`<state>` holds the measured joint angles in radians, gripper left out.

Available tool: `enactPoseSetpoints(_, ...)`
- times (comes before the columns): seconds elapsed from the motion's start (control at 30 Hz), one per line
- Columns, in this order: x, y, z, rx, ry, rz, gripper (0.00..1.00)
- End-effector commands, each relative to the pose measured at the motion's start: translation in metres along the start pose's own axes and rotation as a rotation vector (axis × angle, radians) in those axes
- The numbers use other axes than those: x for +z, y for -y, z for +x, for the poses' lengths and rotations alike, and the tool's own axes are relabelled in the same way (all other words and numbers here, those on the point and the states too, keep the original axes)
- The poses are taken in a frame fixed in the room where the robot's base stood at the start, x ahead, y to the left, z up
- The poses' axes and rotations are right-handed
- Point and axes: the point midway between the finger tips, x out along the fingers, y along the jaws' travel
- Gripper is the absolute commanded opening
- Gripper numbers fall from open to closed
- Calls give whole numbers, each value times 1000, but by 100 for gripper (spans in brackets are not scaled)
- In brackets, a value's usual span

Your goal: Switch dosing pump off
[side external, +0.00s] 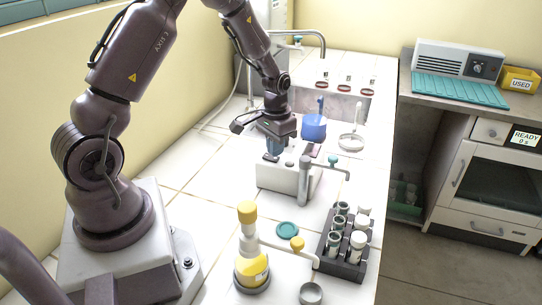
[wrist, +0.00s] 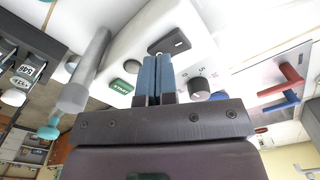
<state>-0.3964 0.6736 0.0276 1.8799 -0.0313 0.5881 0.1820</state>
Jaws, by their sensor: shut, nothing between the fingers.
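The dosing pump (side external: 285,178) is a white box on the tiled bench, below my gripper (side external: 274,153). In the wrist view its top panel (wrist: 125,48) shows a dark rocker switch (wrist: 169,42), a green START button (wrist: 122,86) and a dark knob (wrist: 199,88) with numbers beside it. My gripper's blue fingers (wrist: 157,62) are shut together and empty. Their tips are at the panel, just beside the switch and between the button and knob. I cannot tell whether they touch it, or which way the switch is set.
A grey upright post (wrist: 85,70) with a teal-tipped spout (side external: 333,160) stands at the pump's near side. A dark tube rack (side external: 342,262), a yellow bottle (side external: 250,262) and a blue vessel (side external: 314,127) stand nearby. Bare tiles lie left of the pump.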

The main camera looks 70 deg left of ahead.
Motion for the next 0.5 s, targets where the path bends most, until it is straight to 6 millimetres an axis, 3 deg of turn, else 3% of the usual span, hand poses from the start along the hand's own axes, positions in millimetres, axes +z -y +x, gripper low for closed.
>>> enactPoseSetpoints(0.5,0,0,-43,-1,-2,0,0)
